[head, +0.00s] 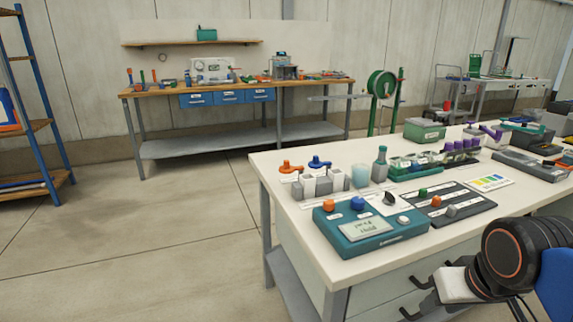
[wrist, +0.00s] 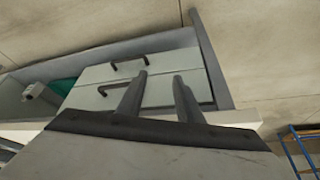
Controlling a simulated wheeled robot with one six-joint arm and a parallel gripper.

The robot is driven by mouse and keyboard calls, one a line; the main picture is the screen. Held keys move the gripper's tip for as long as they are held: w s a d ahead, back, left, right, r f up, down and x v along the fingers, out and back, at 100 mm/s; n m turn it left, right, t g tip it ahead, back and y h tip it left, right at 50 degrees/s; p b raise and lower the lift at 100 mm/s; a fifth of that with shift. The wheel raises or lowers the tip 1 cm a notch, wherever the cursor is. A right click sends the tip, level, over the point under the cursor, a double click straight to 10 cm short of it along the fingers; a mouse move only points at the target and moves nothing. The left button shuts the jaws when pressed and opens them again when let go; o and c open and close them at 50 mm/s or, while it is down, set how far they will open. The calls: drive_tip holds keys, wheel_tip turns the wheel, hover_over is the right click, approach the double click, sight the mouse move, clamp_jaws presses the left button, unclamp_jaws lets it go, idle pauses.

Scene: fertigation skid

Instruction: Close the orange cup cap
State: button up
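An orange lever-like cap (head: 290,167) stands over a small grey-and-white cup holder (head: 320,185) near the left end of the worktable, beside a similar blue cap (head: 319,162). Whether the orange cap is raised from its cup is too small to tell. A round orange knob (head: 329,204) sits on the teal meter (head: 370,228) in front of them. My gripper (wrist: 160,78) shows in the wrist view with two dark fingers apart and nothing between them. It is by the drawer front, away from the orange cap. My arm is at the lower right of the head view.
The worktable (head: 290,226) also holds a teal bottle (head: 380,165), a dark panel with coloured knobs (head: 452,204) and a colour chart (head: 490,182). Drawers with black handles (wrist: 128,68) are below its top. The floor to the left is clear.

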drive_tip(key=w+a+r, duration=0.4)
drive_tip(key=w+r, duration=0.5)
drive_tip(key=r, duration=0.1)
wheel_tip(320, 180, up, 19)
drive_tip(key=n+y, duration=0.1)
drive_tip(key=n, duration=0.2)
hover_over(287, 161)
drive_tip(key=s+d, duration=0.2)
drive_tip(key=s, duration=0.5)
drive_tip(key=x, duration=1.7)
drive_tip(key=shift+s+a, duration=0.1)
drive_tip(key=shift+a, duration=0.2)
drive_tip(key=shift+c, duration=0.6)
clamp_jaws()
